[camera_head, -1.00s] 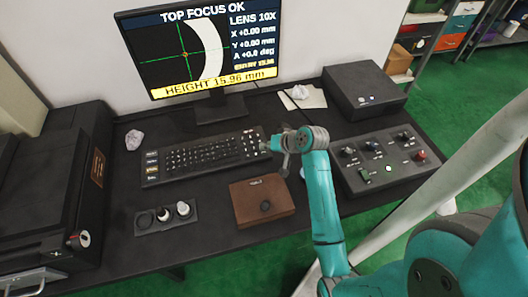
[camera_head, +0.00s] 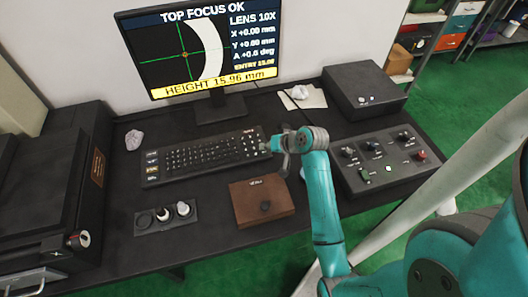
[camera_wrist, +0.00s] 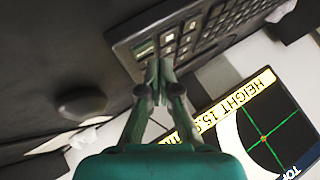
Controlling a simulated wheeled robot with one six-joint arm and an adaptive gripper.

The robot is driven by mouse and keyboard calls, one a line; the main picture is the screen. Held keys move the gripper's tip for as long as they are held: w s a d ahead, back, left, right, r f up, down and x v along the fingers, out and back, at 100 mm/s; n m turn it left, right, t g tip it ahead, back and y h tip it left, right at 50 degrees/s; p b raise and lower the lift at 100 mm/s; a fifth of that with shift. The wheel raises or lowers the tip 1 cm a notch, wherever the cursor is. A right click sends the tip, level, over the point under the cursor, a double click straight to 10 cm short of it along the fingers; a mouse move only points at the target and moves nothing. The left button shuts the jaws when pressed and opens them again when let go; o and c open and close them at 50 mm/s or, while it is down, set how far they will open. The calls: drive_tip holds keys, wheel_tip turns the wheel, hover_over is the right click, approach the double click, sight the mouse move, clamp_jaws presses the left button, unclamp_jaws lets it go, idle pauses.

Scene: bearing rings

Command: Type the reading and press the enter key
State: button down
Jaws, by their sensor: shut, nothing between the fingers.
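The monitor (camera_head: 205,50) shows a yellow bar reading HEIGHT 15.96 mm. A small entry line at its right is too blurred to read surely. The black keyboard (camera_head: 203,155) lies in front of the monitor, with its number keys at the right end. My gripper (camera_head: 274,145) is at the keyboard's right end. In the wrist view my gripper (camera_wrist: 158,66) is shut and empty, its tips over the light-coloured keys at the edge of the keyboard (camera_wrist: 195,32). I cannot tell whether the tips touch a key.
A brown box (camera_head: 262,200) and a small tray with round parts (camera_head: 167,217) lie in front of the keyboard. A control panel with knobs (camera_head: 385,165) stands right of my arm, and a dark box (camera_head: 362,90) behind it.

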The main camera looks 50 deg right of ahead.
sight(266, 153)
drive_tip(key=shift+f, duration=0.3)
drive_tip(key=shift+f, duration=0.35)
idle(0.6)
idle(0.3)
drive_tip(key=shift+r, duration=0.75)
drive_tip(key=shift+r, duration=2.5)
